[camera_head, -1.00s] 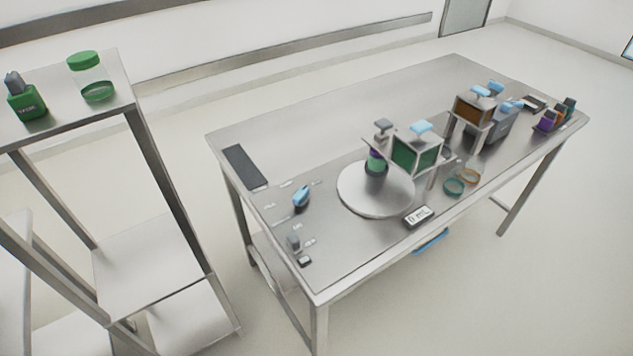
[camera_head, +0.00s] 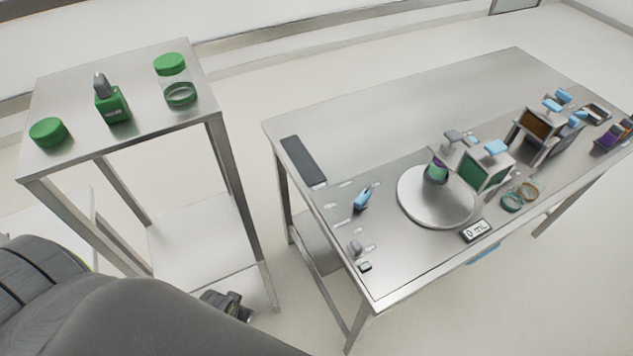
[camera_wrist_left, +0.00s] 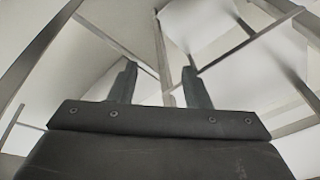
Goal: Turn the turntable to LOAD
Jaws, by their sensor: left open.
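The turntable (camera_head: 432,212), a round pale metal disc, sits on the steel table in the head view. A dark container with green and purple bands (camera_head: 435,172) stands at its back. A green-panelled box on a stand (camera_head: 484,170) rises at its right edge. Small label marks lie on the table left of the disc, too small to read. My left gripper (camera_wrist_left: 168,85) is open and empty in the left wrist view, with shelf-like frame bars beyond its fingers. My left arm shows at the lower left of the head view, well away from the turntable.
A blue-topped item (camera_head: 362,199) and a display reading 0 mL (camera_head: 477,231) flank the disc.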

